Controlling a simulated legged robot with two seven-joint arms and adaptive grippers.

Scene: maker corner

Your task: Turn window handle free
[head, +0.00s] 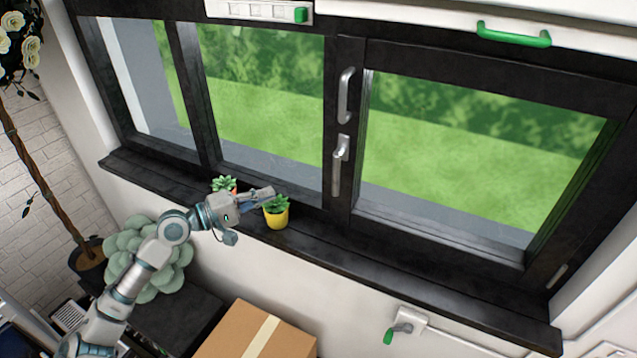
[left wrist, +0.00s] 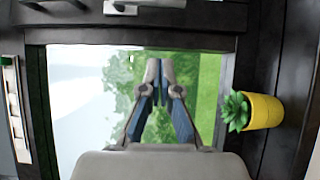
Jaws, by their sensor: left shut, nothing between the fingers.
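The window handle (head: 341,150) is a silver lever on the dark middle post of the window (head: 360,42), with its grip hanging straight down. A silver bar handle (head: 346,95) sits above it on the same post. My left gripper (head: 271,191) is shut and empty, in front of the pane left of the post, lower than the handle and apart from it. In the left wrist view the fingertips (left wrist: 160,64) are together against the glass background, and a silver handle part (left wrist: 145,4) shows at the top edge. My right gripper is not in view.
A yellow pot (head: 276,217) with a succulent stands on the dark sill (head: 400,268) close below my left gripper. Another small plant (head: 224,183) is just behind the gripper. A cardboard box (head: 285,340) is below. A green-handled lever (head: 390,334) is on the wall, lower right.

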